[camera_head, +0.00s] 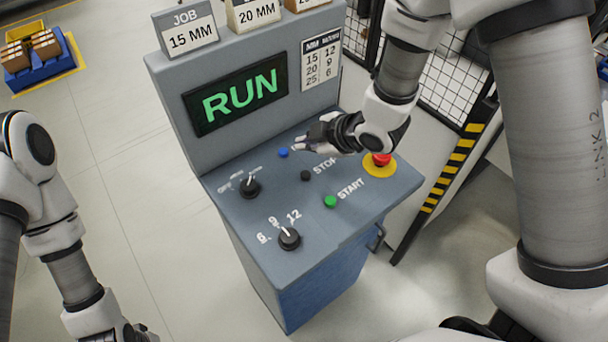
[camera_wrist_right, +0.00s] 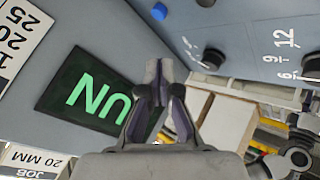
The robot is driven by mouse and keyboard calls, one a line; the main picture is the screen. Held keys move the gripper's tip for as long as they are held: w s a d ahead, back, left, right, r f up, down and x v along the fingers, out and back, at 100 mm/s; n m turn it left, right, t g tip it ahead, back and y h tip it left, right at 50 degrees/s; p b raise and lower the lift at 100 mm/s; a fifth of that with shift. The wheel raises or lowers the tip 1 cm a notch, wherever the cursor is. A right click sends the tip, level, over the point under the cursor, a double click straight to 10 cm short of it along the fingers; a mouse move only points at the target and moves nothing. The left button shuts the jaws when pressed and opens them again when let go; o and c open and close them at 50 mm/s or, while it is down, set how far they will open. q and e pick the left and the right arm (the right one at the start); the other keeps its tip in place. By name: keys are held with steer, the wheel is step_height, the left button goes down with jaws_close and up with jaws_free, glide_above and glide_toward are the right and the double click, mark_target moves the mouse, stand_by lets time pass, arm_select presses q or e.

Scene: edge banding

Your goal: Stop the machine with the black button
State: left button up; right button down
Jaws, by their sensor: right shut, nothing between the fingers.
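The black button (camera_head: 305,175) sits on the sloped panel of the grey machine (camera_head: 235,205), beside the word STOP. In the right wrist view it shows only at the top edge (camera_wrist_right: 205,2). My right gripper (camera_head: 298,147) is shut and empty above the panel, near the blue button (camera_head: 283,152), behind and apart from the black button; its fingers (camera_wrist_right: 158,66) also show in the wrist view. The display (camera_head: 236,92) reads RUN in green. My left gripper (camera_head: 122,333) is cut off at the bottom left edge, so its jaws are unclear.
A green START button (camera_head: 330,201), a red emergency button (camera_head: 381,159) on a yellow ring, and two black knobs (camera_head: 250,187) (camera_head: 289,238) share the panel. Job signs (camera_head: 187,31) stand on top. A mesh fence (camera_head: 448,85) is at the right.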

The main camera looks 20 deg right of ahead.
mark_target(308, 176)
arm_select(q)
step_height(308, 176, down, 6)
steer(key=b, duration=0.5)
arm_select(e)
step_height(308, 176, down, 7)
steer(key=shift+d+f, duration=0.1)
arm_select(q)
steer(key=shift+s, duration=0.1)
arm_select(e)
steer(key=shift+s, duration=0.15)
stand_by(0.4)
arm_select(q)
steer(key=shift+f+b, duration=0.35)
steer(key=shift+b, duration=0.05)
arm_select(e)
steer(key=shift+f, duration=0.35)
arm_select(q)
steer(key=shift+f+b, duration=0.45)
arm_select(e)
steer(key=shift+f, duration=0.45)
arm_select(q)
steer(key=shift+r, duration=0.1)
arm_select(e)
steer(key=shift+r, duration=0.1)
arm_select(q)
steer(key=shift+r+p, duration=0.7)
steer(key=shift+p, duration=0.1)
arm_select(e)
steer(key=shift+r, duration=0.8)
